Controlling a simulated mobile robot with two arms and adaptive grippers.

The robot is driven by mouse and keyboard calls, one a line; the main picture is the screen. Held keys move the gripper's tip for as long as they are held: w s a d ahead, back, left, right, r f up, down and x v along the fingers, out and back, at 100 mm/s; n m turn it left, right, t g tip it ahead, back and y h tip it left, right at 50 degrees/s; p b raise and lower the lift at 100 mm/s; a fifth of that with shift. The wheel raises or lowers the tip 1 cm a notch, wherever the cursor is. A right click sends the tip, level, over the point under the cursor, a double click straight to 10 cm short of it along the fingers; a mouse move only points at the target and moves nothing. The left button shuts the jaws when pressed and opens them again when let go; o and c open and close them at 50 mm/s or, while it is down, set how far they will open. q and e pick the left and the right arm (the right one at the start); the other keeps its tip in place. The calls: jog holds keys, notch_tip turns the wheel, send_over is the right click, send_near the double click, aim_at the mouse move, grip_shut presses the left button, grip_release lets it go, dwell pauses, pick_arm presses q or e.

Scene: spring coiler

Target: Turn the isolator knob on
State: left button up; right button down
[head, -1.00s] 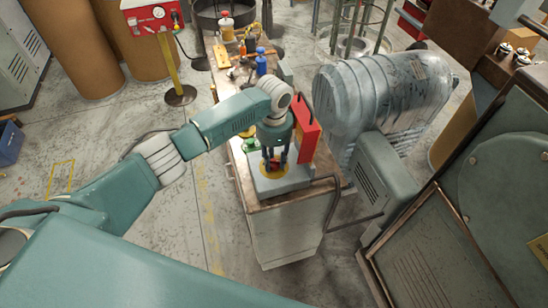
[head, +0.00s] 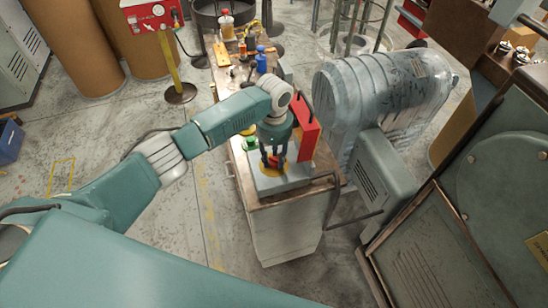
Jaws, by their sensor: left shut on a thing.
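The isolator knob (head: 275,160) is red and sits on a yellow round plate (head: 262,182) on top of a grey box (head: 297,181). The box stands on the near end of the narrow bench. My left gripper (head: 274,162) points down over the plate and is shut on the knob, its fingers on both sides of it. The fingers hide part of the knob, so its exact angle cannot be told. My right gripper is not in view.
A red box (head: 308,131) stands upright just right of my left gripper. A green button (head: 249,144) is to its left. Bottles, including a blue one (head: 261,62), stand farther along the bench. A large grey motor (head: 385,90) is close on the right.

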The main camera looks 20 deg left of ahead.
pick_arm(q)
jog(key=o, duration=1.2)
jog(key=shift+c, duration=0.2)
